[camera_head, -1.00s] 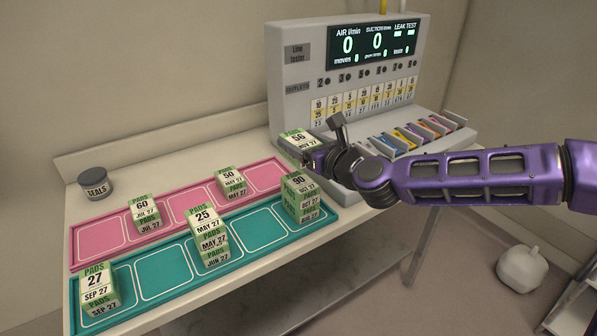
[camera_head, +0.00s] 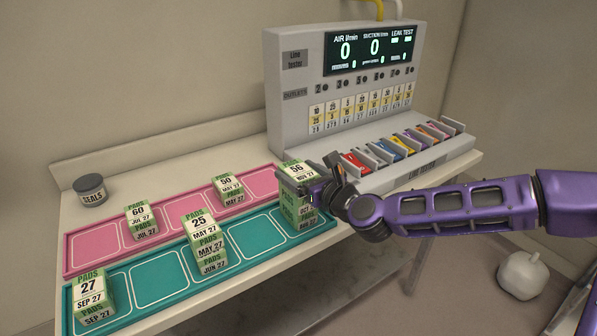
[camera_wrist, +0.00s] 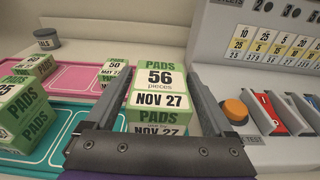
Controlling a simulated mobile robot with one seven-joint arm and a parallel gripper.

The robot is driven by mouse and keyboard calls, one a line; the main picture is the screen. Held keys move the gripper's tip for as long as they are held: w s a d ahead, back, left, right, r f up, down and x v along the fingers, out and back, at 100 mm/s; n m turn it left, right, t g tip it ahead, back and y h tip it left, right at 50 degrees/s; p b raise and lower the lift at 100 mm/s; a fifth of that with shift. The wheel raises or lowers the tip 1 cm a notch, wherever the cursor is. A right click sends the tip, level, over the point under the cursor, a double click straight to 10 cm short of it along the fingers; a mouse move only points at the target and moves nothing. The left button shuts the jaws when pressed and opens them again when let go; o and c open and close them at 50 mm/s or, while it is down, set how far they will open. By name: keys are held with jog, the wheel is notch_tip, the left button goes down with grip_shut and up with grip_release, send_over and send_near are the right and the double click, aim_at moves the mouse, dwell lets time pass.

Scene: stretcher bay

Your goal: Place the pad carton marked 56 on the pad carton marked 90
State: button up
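The pad carton marked 56 (camera_head: 295,170), green and white with a NOV 27 label, is held upright between the fingers of my gripper (camera_head: 312,182). It also shows in the wrist view (camera_wrist: 159,85), with a dark finger along each side. It is directly above the stack at the right end of the teal tray. The pad carton marked 90 (camera_head: 290,203) tops that stack; its marked top face is now hidden under carton 56. I cannot tell whether the two touch. A carton with an AUG 27 label (camera_head: 311,226) is at the bottom of the stack.
The teal tray (camera_head: 160,278) also holds cartons marked 25 (camera_head: 200,224) and 27 (camera_head: 88,290). The pink tray (camera_head: 98,238) behind holds cartons 60 (camera_head: 138,212) and 50 (camera_head: 227,183). The line tester (camera_head: 300,95) stands close behind right. A SEALS jar (camera_head: 90,190) is far left.

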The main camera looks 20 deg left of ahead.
jog(key=shift+o, duration=0.6)
jog(key=shift+r, duration=0.2)
jog(key=p+v, duration=0.1)
jog(key=v, duration=1.1)
jog(key=shift+f, duration=0.1)
